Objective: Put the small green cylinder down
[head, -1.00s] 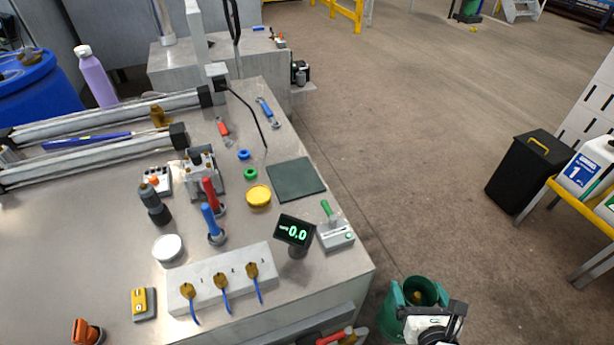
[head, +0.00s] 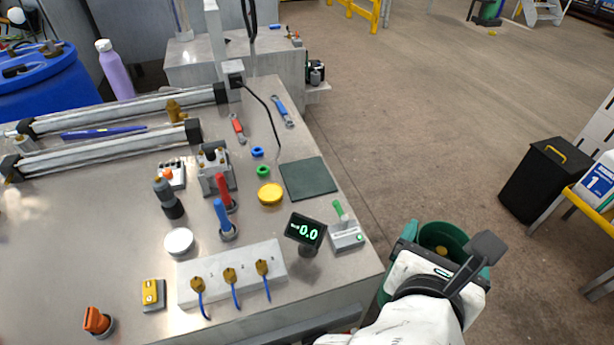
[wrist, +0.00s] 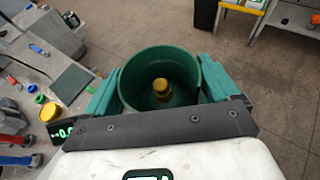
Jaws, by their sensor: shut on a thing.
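The green cylinder (head: 443,232) is hollow and open at the top, off the right edge of the table in the head view. In the wrist view the cylinder (wrist: 160,112) fills the middle, with a yellow piece (wrist: 161,88) inside on its floor. My gripper (head: 446,250) is shut on the cylinder, one green finger on each side of it. In the wrist view my gripper (wrist: 160,88) has the fingers against its left and right walls. The cylinder's underside is hidden, and I cannot tell its height above the floor.
The metal table (head: 110,215) holds a display (head: 306,229) reading 0.0, a green-handled lever box (head: 346,235), a dark green square mat (head: 308,179) and a yellow disc (head: 271,193). A black bin (head: 536,184) stands at right. Concrete floor (head: 430,120) is open beyond the table.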

